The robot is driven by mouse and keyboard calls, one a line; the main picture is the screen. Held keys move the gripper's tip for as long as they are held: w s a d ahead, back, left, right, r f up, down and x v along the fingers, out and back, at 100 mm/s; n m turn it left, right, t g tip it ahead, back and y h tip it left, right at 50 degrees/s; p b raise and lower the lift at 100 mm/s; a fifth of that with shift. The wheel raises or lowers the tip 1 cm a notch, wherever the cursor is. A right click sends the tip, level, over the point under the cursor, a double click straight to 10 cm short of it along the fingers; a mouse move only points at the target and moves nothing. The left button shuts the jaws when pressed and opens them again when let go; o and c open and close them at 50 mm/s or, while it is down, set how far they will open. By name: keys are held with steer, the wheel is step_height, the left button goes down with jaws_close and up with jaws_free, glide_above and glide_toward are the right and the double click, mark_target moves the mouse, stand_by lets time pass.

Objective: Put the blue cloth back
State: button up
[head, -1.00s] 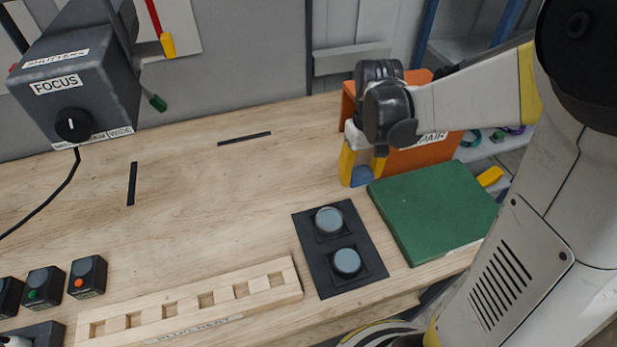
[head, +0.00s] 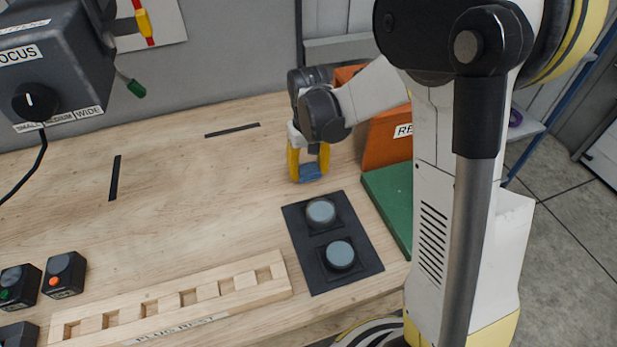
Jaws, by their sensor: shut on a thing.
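My gripper (head: 309,172) points down over the workbench, left of the orange bin, with its yellow fingers shut on the blue cloth (head: 310,172). The cloth is a small folded blue piece between the fingertips, close to the bench top; I cannot tell whether it touches the wood. The orange bin (head: 384,143) stands at the back right of the bench with a white label, partly hidden by my arm.
A green mat (head: 388,200) lies in front of the bin, partly behind my arm. A black plate with two round grey discs (head: 321,212) lies just in front of my gripper. A wooden slotted rack (head: 170,308) lies along the front edge. The bench's middle left is clear.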

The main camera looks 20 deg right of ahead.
steer(key=shift+f, duration=0.95)
steer(key=shift+f, duration=0.1)
steer(key=o, duration=1.3)
steer(key=shift+b, duration=0.3)
